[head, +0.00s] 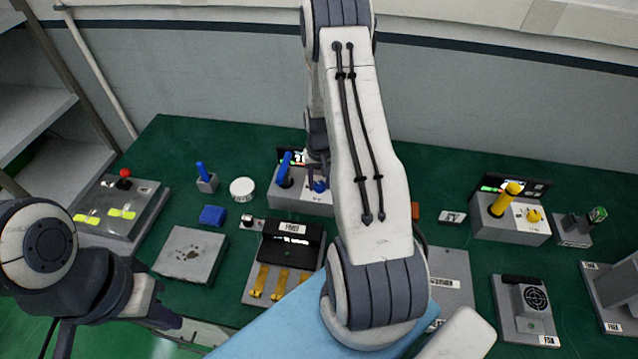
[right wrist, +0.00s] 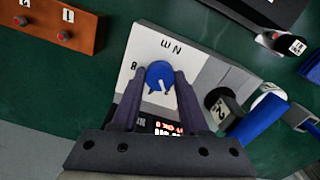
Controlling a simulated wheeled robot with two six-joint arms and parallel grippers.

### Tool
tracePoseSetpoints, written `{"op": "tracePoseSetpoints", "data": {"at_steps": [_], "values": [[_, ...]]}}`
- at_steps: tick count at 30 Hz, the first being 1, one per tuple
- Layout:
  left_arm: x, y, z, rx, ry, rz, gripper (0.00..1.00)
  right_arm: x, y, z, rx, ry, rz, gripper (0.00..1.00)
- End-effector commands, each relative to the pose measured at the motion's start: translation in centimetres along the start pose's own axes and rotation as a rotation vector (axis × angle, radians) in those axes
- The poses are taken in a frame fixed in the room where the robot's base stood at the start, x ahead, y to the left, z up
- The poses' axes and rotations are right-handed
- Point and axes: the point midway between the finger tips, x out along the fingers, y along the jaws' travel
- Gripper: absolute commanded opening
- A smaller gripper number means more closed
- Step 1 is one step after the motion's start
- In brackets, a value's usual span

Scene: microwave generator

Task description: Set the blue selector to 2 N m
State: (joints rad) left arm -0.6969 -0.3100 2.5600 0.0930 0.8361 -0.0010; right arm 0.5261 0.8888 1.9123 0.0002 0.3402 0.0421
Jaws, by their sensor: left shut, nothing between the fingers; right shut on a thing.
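My right gripper (right wrist: 158,82) is shut on the selector, one finger on each side. In the head view the selector (head: 319,187) is partly hidden by my right arm, on a grey box (head: 300,200) with a blue lever (head: 284,169). My left gripper (head: 166,316) is shut and empty at the lower left, away from the box.
A similar box with a yellow lever (head: 505,198) stands at the right. A blue block (head: 212,215), a white round lid (head: 242,188) and a black-topped unit (head: 290,245) lie near the blue-lever box. A lit display (right wrist: 168,128) is partly hidden by the right gripper.

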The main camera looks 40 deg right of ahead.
Motion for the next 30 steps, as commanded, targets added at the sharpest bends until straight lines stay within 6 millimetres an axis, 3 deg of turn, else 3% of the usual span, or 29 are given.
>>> {"op": "tracePoseSetpoints", "data": {"at_steps": [14,15,16,17,26,30], "values": [[0.04,0.00,0.00,0.000,0.000,0.000,0.00,-0.05,0.09,0.06,0.013,-0.002,0.001,0.00],[0.03,0.00,0.00,0.000,0.000,0.000,0.00,-0.05,0.09,0.06,0.013,-0.002,0.001,0.59],[0.03,0.00,0.00,0.000,0.000,0.000,0.00,-0.04,0.08,0.06,0.013,-0.002,0.000,0.71],[0.03,0.00,0.00,0.000,0.000,0.000,0.00,-0.04,0.08,0.05,0.013,-0.002,0.000,0.74],[0.08,-0.01,0.00,0.000,0.000,0.000,0.00,-0.08,-0.03,0.00,0.011,0.000,0.000,0.74],[0.50,-0.04,0.03,0.000,0.000,0.000,0.00,-1.01,-0.03,-0.12,0.011,0.003,0.000,0.74]]}}
